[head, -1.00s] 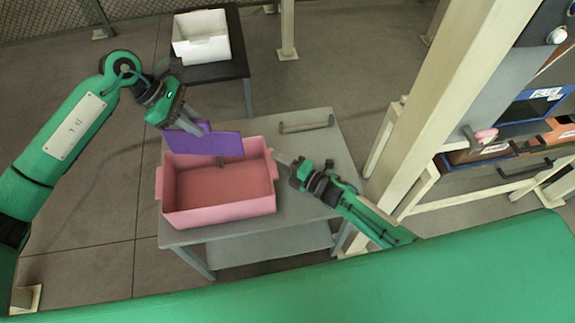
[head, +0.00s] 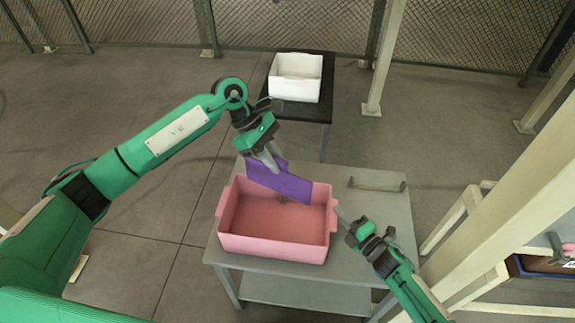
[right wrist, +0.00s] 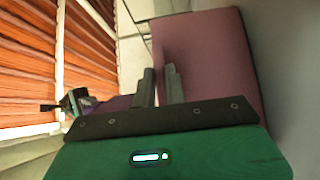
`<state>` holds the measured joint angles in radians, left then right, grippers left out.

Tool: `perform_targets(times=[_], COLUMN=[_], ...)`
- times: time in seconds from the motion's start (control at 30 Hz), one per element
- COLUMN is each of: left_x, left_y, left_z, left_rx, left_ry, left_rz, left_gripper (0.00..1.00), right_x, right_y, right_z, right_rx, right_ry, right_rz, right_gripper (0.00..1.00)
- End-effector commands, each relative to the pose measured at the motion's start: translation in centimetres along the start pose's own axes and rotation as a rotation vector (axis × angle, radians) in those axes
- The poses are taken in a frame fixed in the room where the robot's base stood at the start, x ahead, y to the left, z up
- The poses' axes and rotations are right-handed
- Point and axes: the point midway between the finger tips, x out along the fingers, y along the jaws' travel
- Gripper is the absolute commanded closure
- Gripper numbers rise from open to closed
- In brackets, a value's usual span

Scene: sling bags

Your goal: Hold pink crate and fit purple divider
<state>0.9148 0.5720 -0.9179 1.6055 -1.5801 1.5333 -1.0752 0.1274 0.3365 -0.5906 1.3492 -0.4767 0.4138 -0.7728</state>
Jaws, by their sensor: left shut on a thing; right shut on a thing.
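The pink crate (head: 270,245) is an open box with side handles, standing on the grey table. The purple divider (head: 285,183) is a flat panel, tilted over the crate's far wall and partly covering it. My left gripper (head: 272,160) is shut on the divider's upper edge. I cannot tell whether the divider touches the crate. My right gripper (head: 341,214) is shut on the crate at its right side. In the right wrist view, its fingers (right wrist: 160,85) are close together beside the pink crate (right wrist: 207,60); the exact contact is hard to see.
The grey table (head: 385,205) has free room at its right, where a bar-like handle (head: 376,185) lies near the back. A white bin (head: 296,85) stands on a black table (head: 322,112) behind. Cream posts (head: 520,190) rise at the right.

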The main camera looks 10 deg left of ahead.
Motion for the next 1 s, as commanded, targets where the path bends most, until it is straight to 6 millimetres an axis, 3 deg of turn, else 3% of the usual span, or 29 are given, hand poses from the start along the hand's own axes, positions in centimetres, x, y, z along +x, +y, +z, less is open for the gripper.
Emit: perform_targets(times=[0.43, 0.7, 1.0], left_x=[3.5, 3.4, 3.0], left_y=[0.3, 0.5, 0.6], left_z=[-0.7, -1.7, -2.1], left_rx=[0.584, 0.891, 1.009], left_ry=[0.001, 0.0, -0.005], left_rz=[-0.405, -0.617, -0.695], left_gripper=[1.0, 1.0, 1.0], right_x=[0.0, 0.0, 0.0], right_y=[0.0, 0.0, 0.0], right_z=[0.0, 0.0, 0.0], right_rx=[0.0, 0.0, 0.0], right_ry=[0.0, 0.0, 0.0], right_rz=[0.0, -0.001, -0.001], right_gripper=[1.0, 1.0, 1.0])
